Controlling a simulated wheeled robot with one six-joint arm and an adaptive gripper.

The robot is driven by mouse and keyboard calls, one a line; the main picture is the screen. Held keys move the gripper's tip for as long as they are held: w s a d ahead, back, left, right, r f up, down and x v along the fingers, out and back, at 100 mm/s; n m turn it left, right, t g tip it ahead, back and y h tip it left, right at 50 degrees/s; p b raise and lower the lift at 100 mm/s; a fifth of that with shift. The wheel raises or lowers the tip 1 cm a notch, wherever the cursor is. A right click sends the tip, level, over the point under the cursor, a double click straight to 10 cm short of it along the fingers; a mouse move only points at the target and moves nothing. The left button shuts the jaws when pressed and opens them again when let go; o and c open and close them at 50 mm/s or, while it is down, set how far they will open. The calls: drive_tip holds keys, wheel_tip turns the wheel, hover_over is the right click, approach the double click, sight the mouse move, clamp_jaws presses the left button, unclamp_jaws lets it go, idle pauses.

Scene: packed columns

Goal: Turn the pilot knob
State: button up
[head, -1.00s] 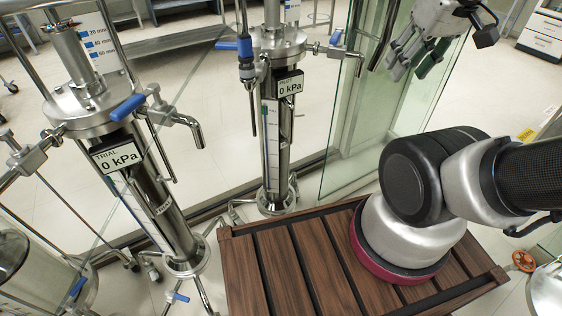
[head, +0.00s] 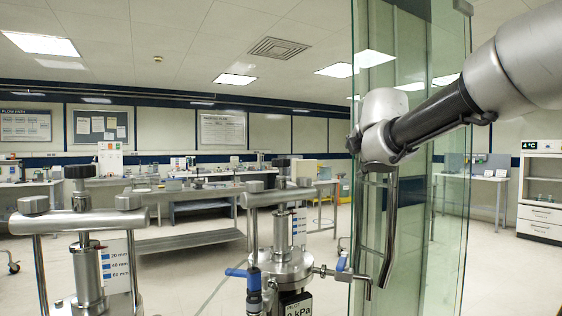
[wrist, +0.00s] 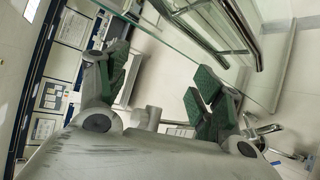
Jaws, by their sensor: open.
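In the head view the pilot column (head: 293,268) stands centre, its body cut off by the bottom edge. Its display (head: 298,305) shows "0 kPa" and is partly cut off. A crossbar (head: 278,197) with round caps runs across its top, and a small dark knob (head: 281,182) sits above the bar. I cannot tell for sure which part is the pilot knob. My gripper (wrist: 161,72) is open and empty in the wrist view, its green pads far apart. In the head view my arm reaches in from the right, and the gripper itself cannot be made out.
The trial column (head: 88,262) stands at left, with a crossbar and dark top knob. A glass panel (head: 440,210) stands upright right of the pilot column. Blue handles (head: 240,272) stick out from the pilot column. Benches (head: 190,195) line the back, with open floor before them.

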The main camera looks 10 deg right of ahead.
drive_tip(key=w+a+r+n+t+y, duration=0.1)
drive_tip(key=w+a+r+n+y, duration=0.1)
drive_tip(key=a+n, duration=0.35)
drive_tip(key=w+a+r+n+t+y, duration=0.1)
drive_tip(key=w+a+r+n+y, duration=0.15)
drive_tip(key=a+n, duration=0.3)
drive_tip(key=n+g+y, duration=0.2)
drive_tip(key=n+y, duration=0.2)
drive_tip(key=n, duration=0.6)
approach(280, 163)
drive_tip(key=w, duration=0.5)
drive_tip(key=x, duration=0.7)
drive_tip(key=shift+f, duration=0.1)
drive_tip(key=c, duration=1)
